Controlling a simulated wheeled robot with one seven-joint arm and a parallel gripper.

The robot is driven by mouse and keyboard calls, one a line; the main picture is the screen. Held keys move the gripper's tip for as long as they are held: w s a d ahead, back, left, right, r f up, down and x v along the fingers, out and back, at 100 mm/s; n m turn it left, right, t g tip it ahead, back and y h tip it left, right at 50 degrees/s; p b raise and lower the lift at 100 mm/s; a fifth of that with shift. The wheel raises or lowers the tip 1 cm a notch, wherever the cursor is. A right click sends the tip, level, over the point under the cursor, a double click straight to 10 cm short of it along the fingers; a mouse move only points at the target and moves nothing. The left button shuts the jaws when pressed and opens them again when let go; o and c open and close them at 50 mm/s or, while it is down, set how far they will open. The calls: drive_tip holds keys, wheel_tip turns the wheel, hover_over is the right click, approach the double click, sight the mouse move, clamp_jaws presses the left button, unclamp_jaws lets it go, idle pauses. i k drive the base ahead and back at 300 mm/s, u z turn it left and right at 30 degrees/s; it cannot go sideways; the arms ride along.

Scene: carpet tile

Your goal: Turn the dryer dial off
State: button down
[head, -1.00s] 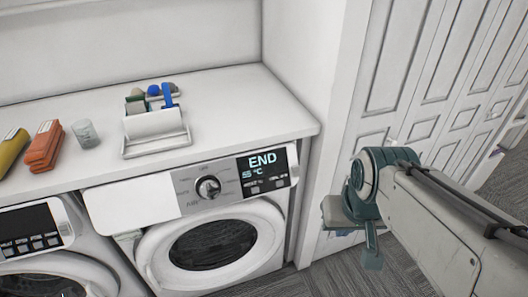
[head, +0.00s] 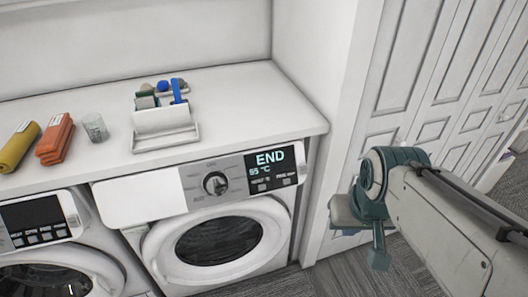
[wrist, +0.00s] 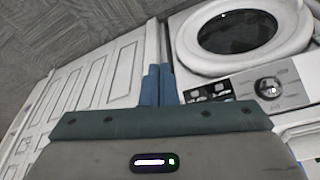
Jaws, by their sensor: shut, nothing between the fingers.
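The dryer dial (head: 215,184) is a round silver and black knob on the control panel of the right-hand machine (head: 245,222). The panel's display (head: 269,163) reads "END" and "55 °C". In the wrist view the dial (wrist: 268,88) shows at the right, with the picture upside down. My gripper (head: 378,262) is to the right of the machine in the head view, apart from the dial. Its fingers (wrist: 160,72) are shut together with nothing held, and they point past the machine's edge.
A second machine (head: 45,240) stands at the left. On the white counter (head: 235,95) are a yellow roll (head: 18,148), folded orange cloths (head: 56,138), a clear glass (head: 95,127) and a tray (head: 165,143) with brushes. White panelled doors (head: 440,75) stand at the right.

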sight(216, 185)
drive_tip(key=u, duration=3.35)
drive_tip(key=i, duration=1)
drive_tip(key=z, duration=2.75)
